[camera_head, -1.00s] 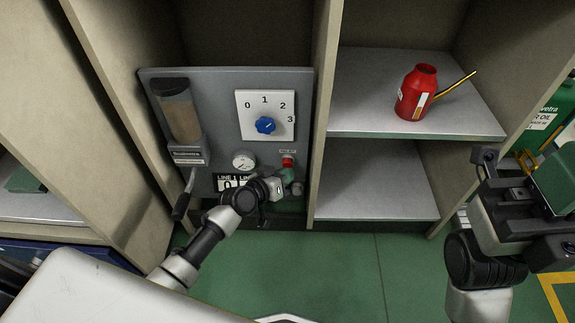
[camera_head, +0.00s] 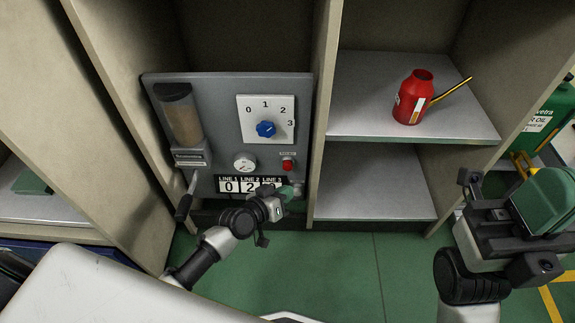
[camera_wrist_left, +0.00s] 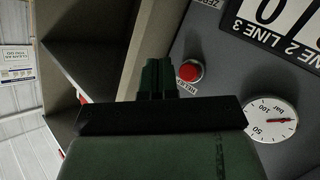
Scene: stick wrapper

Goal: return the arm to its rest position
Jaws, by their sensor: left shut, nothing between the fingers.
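My left arm comes in from the lower left in the head view, its elbow bent. My left gripper (camera_head: 290,191) is in front of the lower right of the grey panel (camera_head: 222,115), just below the red button (camera_head: 287,165). Its green fingers (camera_wrist_left: 157,78) are shut and empty in the left wrist view, with the red button (camera_wrist_left: 190,71) to their right and apart from them. My right gripper (camera_head: 540,205) is at the right edge in the head view, and its fingertips do not show clearly.
The panel carries a blue knob (camera_head: 265,129), a gauge (camera_head: 245,162), a lever (camera_head: 186,197) and a line counter (camera_head: 229,185). A red oil can (camera_head: 411,98) stands on the shelf (camera_head: 360,110) to the right. A wooden divider (camera_head: 324,110) separates the bays. Green floor (camera_head: 345,265) is open in front.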

